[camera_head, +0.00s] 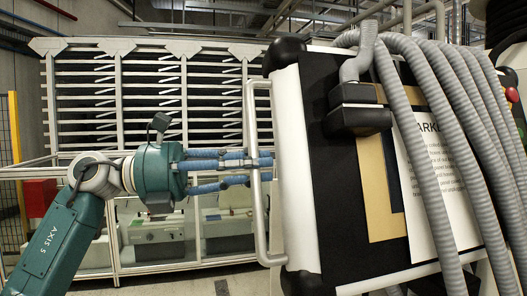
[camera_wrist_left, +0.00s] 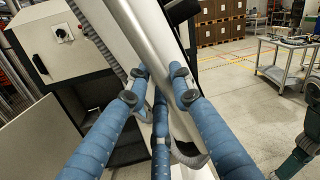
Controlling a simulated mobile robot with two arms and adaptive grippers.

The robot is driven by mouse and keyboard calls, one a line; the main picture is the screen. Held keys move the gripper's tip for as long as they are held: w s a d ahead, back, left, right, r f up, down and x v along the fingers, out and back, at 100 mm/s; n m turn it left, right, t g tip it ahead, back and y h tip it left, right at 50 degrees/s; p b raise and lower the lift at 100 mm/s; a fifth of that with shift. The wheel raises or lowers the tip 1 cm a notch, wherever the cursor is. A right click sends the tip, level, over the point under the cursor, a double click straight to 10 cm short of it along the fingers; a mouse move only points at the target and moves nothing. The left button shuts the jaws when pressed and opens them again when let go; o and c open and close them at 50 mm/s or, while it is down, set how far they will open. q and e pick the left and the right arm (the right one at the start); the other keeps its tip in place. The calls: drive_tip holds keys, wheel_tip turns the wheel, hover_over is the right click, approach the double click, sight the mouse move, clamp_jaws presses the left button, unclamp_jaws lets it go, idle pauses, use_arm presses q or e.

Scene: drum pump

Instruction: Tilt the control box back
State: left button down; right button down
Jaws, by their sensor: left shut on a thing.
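The control box (camera_head: 305,170) is a large white and black box with black rounded corners, filling the right half of the head view. Its left side leans slightly in the picture. A pale bar handle (camera_head: 260,225) runs along that side. My left gripper (camera_head: 262,168) comes in from the left, with its blue fingers closed around the middle of the handle. In the left wrist view the fingers (camera_wrist_left: 160,85) close on the long pale bar (camera_wrist_left: 150,40). The exact contact is partly hidden by the fingers. My right gripper is in neither view.
Thick grey corrugated hoses (camera_head: 415,120) hang over the box's front, past a printed sheet (camera_head: 437,190). A metal rack (camera_head: 120,100) stands behind on the left. The left wrist view shows a grey cabinet (camera_wrist_left: 65,45), a work table (camera_wrist_left: 288,60) and open floor.

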use_arm(q)
drive_tip(key=w, duration=0.2)
drive_tip(key=w+a+n, duration=0.1)
drive_tip(key=shift+f+t, duration=0.4)
drive_tip(key=c, duration=1.7)
unclamp_jaws()
drive_tip(key=shift+o, duration=0.7)
drive_tip(key=shift+w+a+f, duration=0.1)
drive_tip(key=shift+w+f, duration=0.05)
drive_tip(key=s+a+f, duration=0.1)
drive_tip(key=a, duration=1.1)
drive_tip(key=shift+s, duration=0.15)
